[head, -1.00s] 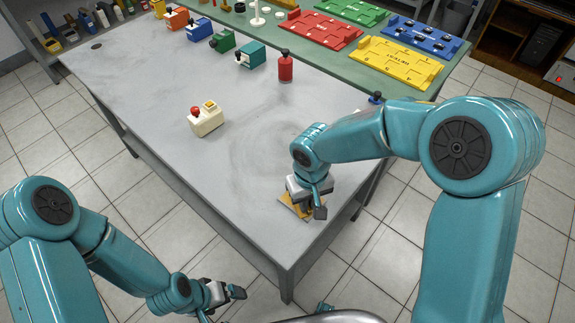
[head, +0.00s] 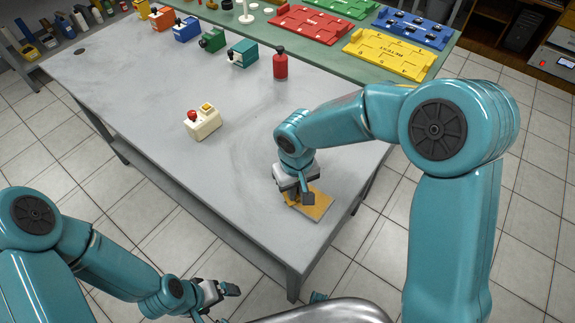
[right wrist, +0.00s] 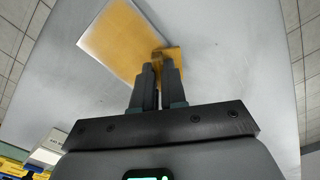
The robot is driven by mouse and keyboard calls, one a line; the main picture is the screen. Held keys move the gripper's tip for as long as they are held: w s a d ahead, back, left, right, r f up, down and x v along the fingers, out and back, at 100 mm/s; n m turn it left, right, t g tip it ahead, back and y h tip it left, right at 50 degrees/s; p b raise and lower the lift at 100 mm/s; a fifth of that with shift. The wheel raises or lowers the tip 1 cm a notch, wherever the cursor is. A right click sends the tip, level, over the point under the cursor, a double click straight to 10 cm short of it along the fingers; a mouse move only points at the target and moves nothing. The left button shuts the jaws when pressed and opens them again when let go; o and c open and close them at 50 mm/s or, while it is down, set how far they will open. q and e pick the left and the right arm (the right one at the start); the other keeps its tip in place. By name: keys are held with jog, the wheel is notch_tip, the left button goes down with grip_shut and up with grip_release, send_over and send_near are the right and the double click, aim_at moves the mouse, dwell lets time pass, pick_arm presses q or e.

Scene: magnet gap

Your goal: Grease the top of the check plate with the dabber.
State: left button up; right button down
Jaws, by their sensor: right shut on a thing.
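The check plate (head: 319,204) lies flat near the table's front right corner. Its top is mostly amber; in the right wrist view, the plate (right wrist: 118,38) shows a paler grey strip along its left edge. My right gripper (head: 303,199) is over the plate's left part in the head view. In the right wrist view my right gripper (right wrist: 160,68) is shut on the dabber (right wrist: 173,54), whose amber-brown end is at the plate's lower right corner; contact is hard to judge. My left gripper (head: 228,298) hangs off the table's front edge, its jaw gap unclear.
A cream box (head: 202,123) with a red knob stands mid-table. A red bottle (head: 280,65) and several coloured boxes line the far side. Coloured trays lie on the green bench (head: 330,55) behind. The grey table (head: 150,110) is clear around the plate.

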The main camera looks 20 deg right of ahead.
jog(key=shift+w+a+f, duration=0.1)
jog(key=shift+w+a, duration=0.05)
jog(key=shift+w, duration=0.15)
jog(key=shift+w+a+r+p, duration=0.1)
jog(key=shift+r+p, duration=0.15)
jog(key=shift+r, duration=0.2)
jog(key=shift+w+a+r+p, duration=0.1)
jog(key=shift+r+p, duration=0.15)
jog(key=shift+r, duration=0.2)
jog(key=shift+s+d+r+p, duration=0.2)
jog(key=shift+s+r+p, duration=0.15)
jog(key=shift+r, duration=0.25)
jog(key=shift+w+r+p, duration=0.25)
jog(key=shift+r+p, duration=0.25)
jog(key=shift+r, duration=0.05)
jog(key=shift+s+r+p, duration=0.25)
jog(key=shift+r+p, duration=0.55)
jog(key=shift+r, duration=0.45)
jog(key=shift+w+r+p, duration=0.2)
jog(key=shift+r+p, duration=0.35)
jog(key=shift+r, duration=0.15)
pick_arm(q)
jog(key=v, duration=0.5)
jog(key=shift+w+d+r, duration=0.1)
jog(key=shift+d+r, duration=0.1)
jog(key=shift+r, duration=0.05)
pick_arm(e)
jog(key=shift+s, duration=0.1)
